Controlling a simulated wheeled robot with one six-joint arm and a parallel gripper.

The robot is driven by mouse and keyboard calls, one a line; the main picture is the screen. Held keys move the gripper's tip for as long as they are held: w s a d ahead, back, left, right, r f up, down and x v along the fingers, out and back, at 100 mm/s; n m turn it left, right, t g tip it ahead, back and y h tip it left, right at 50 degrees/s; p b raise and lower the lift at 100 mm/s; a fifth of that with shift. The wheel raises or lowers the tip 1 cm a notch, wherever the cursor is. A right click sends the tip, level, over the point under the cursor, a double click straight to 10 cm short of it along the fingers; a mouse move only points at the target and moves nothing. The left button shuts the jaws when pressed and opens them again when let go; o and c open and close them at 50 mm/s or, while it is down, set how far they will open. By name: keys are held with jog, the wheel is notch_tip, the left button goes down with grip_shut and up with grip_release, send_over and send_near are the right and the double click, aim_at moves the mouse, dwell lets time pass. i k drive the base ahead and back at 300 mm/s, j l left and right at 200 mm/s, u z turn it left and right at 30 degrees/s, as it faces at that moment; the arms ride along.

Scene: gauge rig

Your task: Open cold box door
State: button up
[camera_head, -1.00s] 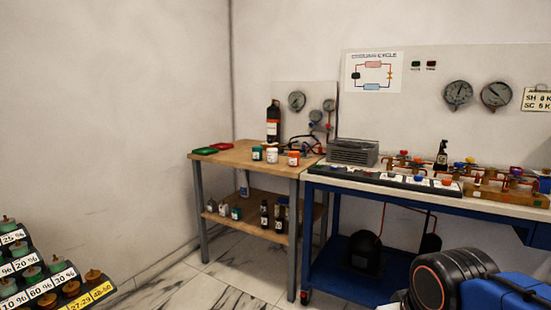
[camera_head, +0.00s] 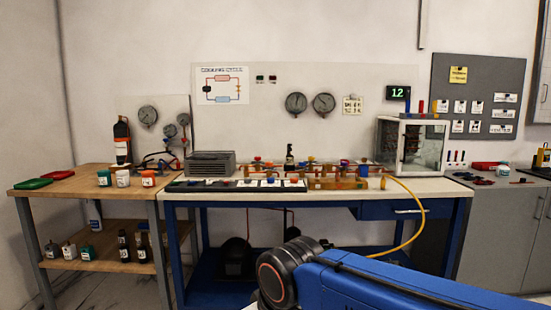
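The cold box (camera_head: 411,146) stands at the right end of the blue bench. It is a pale cabinet with a dark interior and a glass front or door on its right part. The door looks closed, though it is too small to be sure. My arm, blue with a dark joint, crosses the lower right of the picture in front of the bench. My gripper is out of view.
The blue bench (camera_head: 452,187) carries valves, a condenser unit (camera_head: 211,164) and a yellow hose (camera_head: 419,222) that hangs at its right. A wooden table (camera_head: 75,182) stands left. A grey cabinet (camera_head: 496,235) stands right. Pale floor shows in front.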

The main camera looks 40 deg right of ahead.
aim_at(398, 173)
jog(key=z, duration=2.1)
